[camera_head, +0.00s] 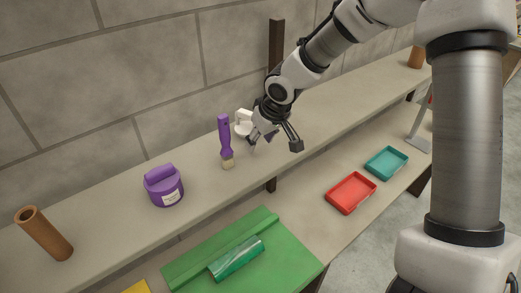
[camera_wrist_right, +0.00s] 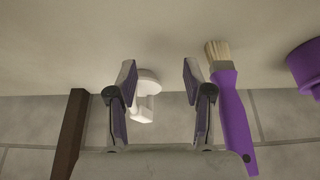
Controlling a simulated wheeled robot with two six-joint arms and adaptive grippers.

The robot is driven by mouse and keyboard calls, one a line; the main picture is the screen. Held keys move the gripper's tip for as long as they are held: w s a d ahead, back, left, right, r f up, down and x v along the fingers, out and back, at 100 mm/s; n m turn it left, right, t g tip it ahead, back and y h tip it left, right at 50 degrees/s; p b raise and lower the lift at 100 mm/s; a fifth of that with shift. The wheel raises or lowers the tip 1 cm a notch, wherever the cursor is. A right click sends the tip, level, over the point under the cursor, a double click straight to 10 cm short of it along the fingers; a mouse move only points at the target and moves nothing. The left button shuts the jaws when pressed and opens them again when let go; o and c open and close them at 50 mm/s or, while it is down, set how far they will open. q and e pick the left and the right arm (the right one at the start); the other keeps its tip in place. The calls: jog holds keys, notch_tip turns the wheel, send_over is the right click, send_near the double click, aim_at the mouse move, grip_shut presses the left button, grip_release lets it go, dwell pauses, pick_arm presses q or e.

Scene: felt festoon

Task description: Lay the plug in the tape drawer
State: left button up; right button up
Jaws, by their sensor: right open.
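A white piece with a round disc and a stubby handle, which looks like the plug (camera_head: 243,122), is on the upper shelf near the wall. My right gripper (camera_head: 272,141) is open and empty just right of it, above the shelf. In the right wrist view the plug (camera_wrist_right: 149,88) shows between the open fingers (camera_wrist_right: 158,70), nearer the left finger, which partly overlaps it. I cannot tell whether they touch. I see nothing clearly recognisable as the tape drawer. My left gripper is not in view.
A purple-handled brush (camera_head: 226,142) stands close left of the plug. Further left are a purple tub (camera_head: 164,186) and a brown tube (camera_head: 44,233). Below lie a green mat (camera_head: 190,268) with a green roll (camera_head: 237,259), a red tray (camera_head: 351,193) and a teal tray (camera_head: 386,163).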

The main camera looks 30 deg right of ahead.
grip_shut()
jog(key=shift+o, duration=1.1)
grip_release()
